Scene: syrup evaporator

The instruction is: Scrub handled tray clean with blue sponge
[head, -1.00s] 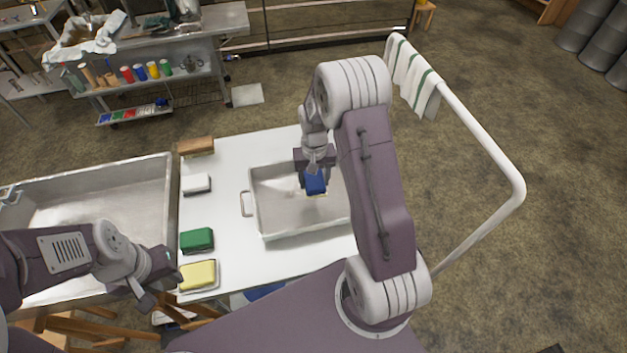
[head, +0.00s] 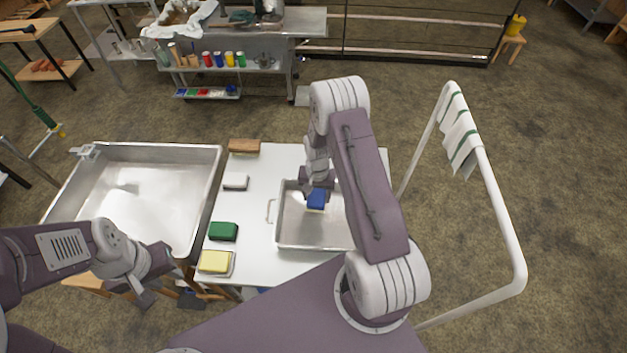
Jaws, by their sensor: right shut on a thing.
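The handled tray (head: 286,240) is a shallow metal tray on the white table, with a wire handle (head: 269,211) on its left side. My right arm crosses over it and hides its right part. My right gripper (head: 316,188) is shut on the blue sponge (head: 317,199), which has a pale lower layer. The sponge is inside the tray's outline, towards the back; I cannot tell whether it touches the bottom. My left gripper (head: 158,293) hangs at the lower left, in front of the big sink and away from the tray. Its jaw opening is unclear.
On the white table (head: 240,271), left of the tray, are a brown block (head: 244,146), a white block (head: 235,181), a green sponge (head: 223,231) and a yellow sponge (head: 214,261) on a dish. A large metal basin (head: 213,192) stands left. A white rail (head: 507,220) with a striped towel (head: 459,135) stands right.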

